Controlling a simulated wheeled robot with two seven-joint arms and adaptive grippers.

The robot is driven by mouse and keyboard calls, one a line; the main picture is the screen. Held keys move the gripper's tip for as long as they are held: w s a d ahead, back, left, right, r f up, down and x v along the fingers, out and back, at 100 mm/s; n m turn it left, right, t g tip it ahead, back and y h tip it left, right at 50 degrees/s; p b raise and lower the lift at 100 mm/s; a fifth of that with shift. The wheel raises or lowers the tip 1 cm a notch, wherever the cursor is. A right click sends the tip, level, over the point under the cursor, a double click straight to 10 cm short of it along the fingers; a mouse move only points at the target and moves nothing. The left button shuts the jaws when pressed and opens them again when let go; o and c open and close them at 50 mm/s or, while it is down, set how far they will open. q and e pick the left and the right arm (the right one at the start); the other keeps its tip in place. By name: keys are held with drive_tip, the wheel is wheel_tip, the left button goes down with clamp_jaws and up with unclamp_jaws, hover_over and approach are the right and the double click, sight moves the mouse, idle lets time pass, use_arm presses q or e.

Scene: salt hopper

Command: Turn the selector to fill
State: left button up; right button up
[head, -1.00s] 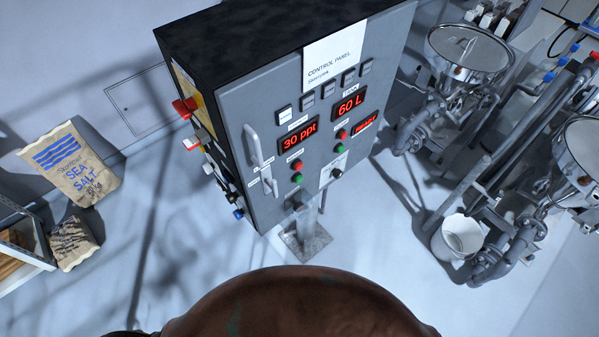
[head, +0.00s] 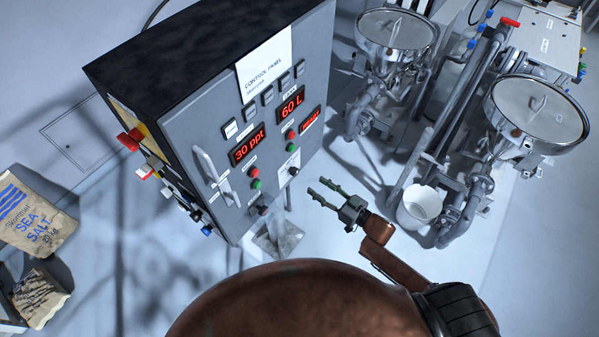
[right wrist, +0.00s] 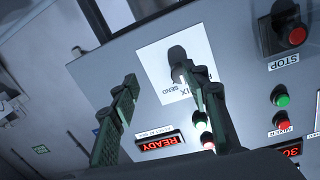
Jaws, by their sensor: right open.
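The selector is a small black knob (head: 293,171) on a white label, low on the front of the grey control panel (head: 180,150). In the right wrist view the knob (right wrist: 177,54) stands on its label, where "MIX" and "SEND" partly show; other lettering is hidden. My right gripper (head: 317,188) is open and empty, just right of the knob in the head view and apart from the panel there. In the right wrist view its fingers (right wrist: 158,76) point at the panel; the right fingertip overlaps the knob, and I cannot tell if they touch. My left gripper is not in view.
Red and green buttons (head: 256,184) and a door handle (head: 205,164) are close by on the panel. A red STOP button (right wrist: 297,36) shows in the right wrist view. Steel hoppers (head: 536,115) with pipes and a white bucket (head: 421,204) stand at the right.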

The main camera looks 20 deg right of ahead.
sight(297, 173)
drive_tip(key=shift+y, duration=0.6)
drive_tip(key=w+a+r, duration=0.1)
drive_tip(key=a, duration=0.1)
drive_tip(key=w+a+r, duration=0.1)
drive_tip(key=w, duration=0.1)
drive_tip(key=w+a+r, duration=0.1)
drive_tip(key=w+a, duration=0.1)
drive_tip(key=shift+a+r+p, duration=0.25)
drive_tip(key=shift+a+p, duration=0.05)
drive_tip(key=shift+w+a, duration=0.4)
drive_tip(key=shift+w, duration=0.1)
drive_tip(key=shift+c, duration=0.3)
